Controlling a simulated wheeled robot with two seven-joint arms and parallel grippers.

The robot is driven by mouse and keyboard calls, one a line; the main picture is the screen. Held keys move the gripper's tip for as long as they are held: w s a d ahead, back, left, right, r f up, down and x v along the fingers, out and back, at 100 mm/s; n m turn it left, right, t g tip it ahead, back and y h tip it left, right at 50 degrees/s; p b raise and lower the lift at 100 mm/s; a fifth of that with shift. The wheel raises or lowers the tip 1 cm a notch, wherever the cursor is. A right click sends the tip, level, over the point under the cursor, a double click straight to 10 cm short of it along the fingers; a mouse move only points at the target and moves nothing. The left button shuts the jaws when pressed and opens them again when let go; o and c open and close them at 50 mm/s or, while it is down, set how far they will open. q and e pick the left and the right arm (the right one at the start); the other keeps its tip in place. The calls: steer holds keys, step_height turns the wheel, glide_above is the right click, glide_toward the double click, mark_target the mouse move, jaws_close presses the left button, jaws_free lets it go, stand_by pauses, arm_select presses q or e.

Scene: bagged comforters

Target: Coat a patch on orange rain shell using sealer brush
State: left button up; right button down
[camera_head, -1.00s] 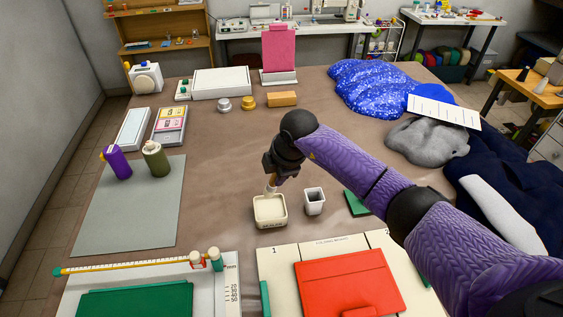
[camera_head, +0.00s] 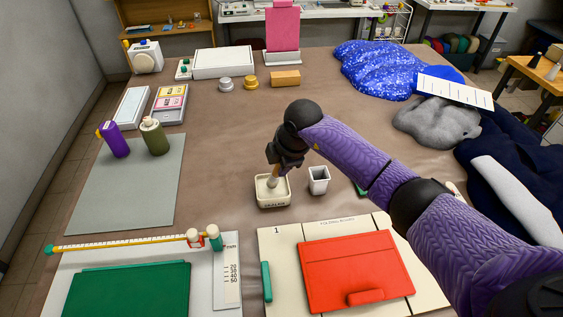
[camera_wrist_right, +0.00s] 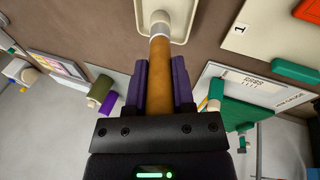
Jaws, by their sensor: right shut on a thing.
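My right gripper (camera_head: 277,172) is shut on the sealer brush, which has an orange-brown wooden handle (camera_wrist_right: 162,75) in the right wrist view. The brush points down, with its pale tip (camera_wrist_right: 160,20) in or over the cream sealer tray (camera_head: 273,199); I cannot tell if it touches the bottom. The orange rain shell (camera_head: 350,262) lies folded flat on the cream folding board (camera_head: 430,282) at the front, right of the tray. I cannot make out a separate patch on it. My left gripper is not in view.
A small white cup (camera_head: 319,180) stands just right of the tray. A green folded piece (camera_head: 130,290) lies on a measuring board at front left. Grey and blue fabrics pile up at right.

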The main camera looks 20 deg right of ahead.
steer(key=shift+f, duration=0.3)
steer(key=shift+f+b, duration=0.3)
steer(key=shift+b, duration=0.1)
stand_by(0.3)
stand_by(0.9)
step_height(320, 180, up, 7)
steer(key=p, duration=0.7)
steer(key=shift+r, duration=0.1)
stand_by(0.4)
